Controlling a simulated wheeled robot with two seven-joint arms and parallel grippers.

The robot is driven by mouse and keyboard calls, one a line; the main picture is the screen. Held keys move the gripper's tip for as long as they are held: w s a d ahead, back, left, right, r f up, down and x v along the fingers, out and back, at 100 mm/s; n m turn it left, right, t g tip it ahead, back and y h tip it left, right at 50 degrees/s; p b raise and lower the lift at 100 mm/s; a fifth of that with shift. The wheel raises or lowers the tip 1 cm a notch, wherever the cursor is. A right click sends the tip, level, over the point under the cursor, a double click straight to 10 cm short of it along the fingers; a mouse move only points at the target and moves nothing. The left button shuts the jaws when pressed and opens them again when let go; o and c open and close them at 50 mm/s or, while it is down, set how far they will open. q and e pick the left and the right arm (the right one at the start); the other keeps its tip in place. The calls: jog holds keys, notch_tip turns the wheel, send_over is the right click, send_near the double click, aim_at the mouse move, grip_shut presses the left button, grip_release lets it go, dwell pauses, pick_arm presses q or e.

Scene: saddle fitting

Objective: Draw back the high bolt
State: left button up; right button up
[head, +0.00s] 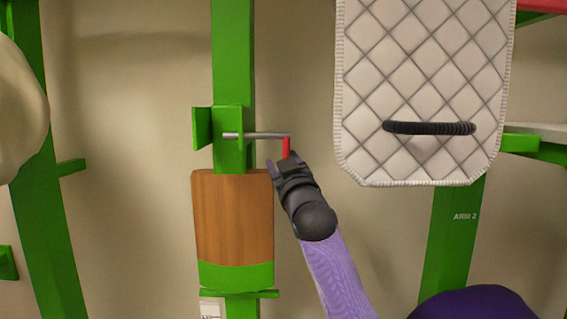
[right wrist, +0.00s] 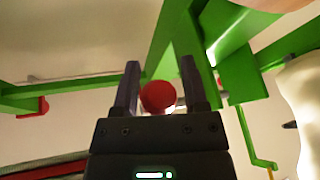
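The high bolt is a grey rod (head: 262,135) running level through a green bracket (head: 229,140) on the green post. Its red handle (head: 286,147) hangs down at the rod's right end. My right gripper (head: 281,158) is just below the handle, reaching up from the lower right. In the right wrist view, the handle's round red end (right wrist: 158,97) lies between the two fingers (right wrist: 160,80). The fingers look spread, with no clear grip on the handle. My left gripper is not in view.
A wooden panel (head: 234,215) with a green lower edge is on the post below the bracket. A quilted white pad (head: 425,60) with a black handle (head: 430,128) hangs to the right. Another green post (head: 455,240) stands below it. A pale rounded shape (head: 18,110) is at far left.

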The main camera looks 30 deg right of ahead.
grip_shut()
dwell(1.1)
